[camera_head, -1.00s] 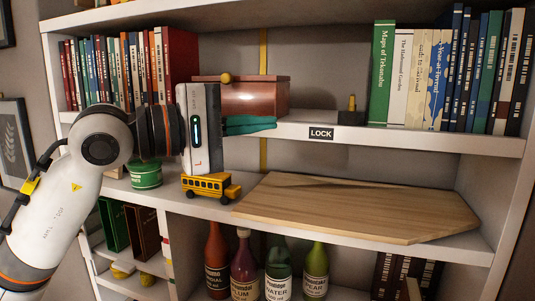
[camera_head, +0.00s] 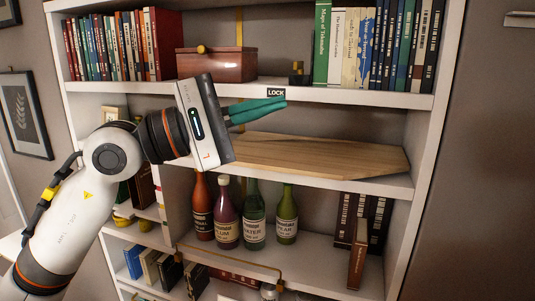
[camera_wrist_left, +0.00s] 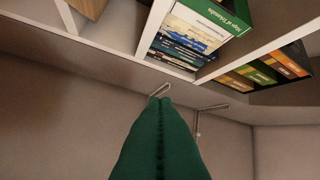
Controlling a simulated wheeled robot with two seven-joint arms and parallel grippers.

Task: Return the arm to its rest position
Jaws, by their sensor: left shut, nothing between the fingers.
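My left arm comes in from the left in the head view. Its gripper (camera_head: 258,110) has teal fingers that are closed together, with nothing between them. The fingers point right, in front of the bookcase (camera_head: 440,120), near the LOCK label (camera_head: 276,93) on the shelf edge. In the left wrist view the closed green fingers (camera_wrist_left: 160,140) fill the lower middle, and the bookcase shows tilted at the top. My right gripper is in neither view.
A wooden board (camera_head: 320,155) lies on the middle shelf. A brown box (camera_head: 216,65) and books (camera_head: 375,45) stand on the shelf above. Bottles (camera_head: 254,215) stand below. A gold rail (camera_head: 235,261) runs along a lower shelf. A grey wall (camera_head: 490,150) is at the right.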

